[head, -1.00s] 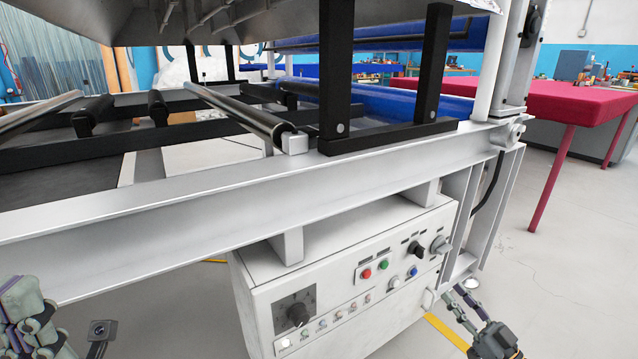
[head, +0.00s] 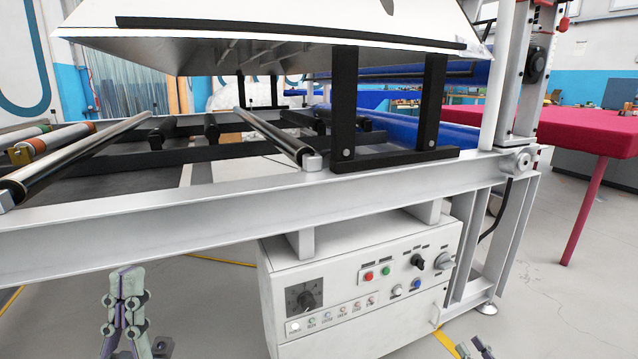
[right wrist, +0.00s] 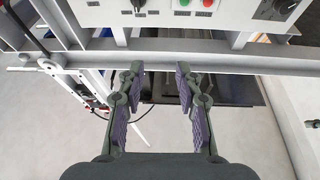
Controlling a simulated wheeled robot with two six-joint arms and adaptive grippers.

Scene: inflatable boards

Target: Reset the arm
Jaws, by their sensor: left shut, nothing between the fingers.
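My left gripper (head: 125,282) is in the lower left of the head view, pointing up, in front of the machine's pale steel beam. Its fingers are together with nothing between them. My right gripper (head: 474,348) shows only by its tips at the bottom edge of the head view, right of the control box. In the right wrist view the right gripper (right wrist: 159,72) has its two fingers spread apart with nothing between them. Neither gripper visibly touches the machine.
A large machine frame (head: 400,195) with rollers crosses the head view. Its white control box (head: 360,325), with knobs and buttons, stands below the beam. A red-covered table (head: 585,128) is at the right. Grey floor (head: 215,310) lies open between the left gripper and the box.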

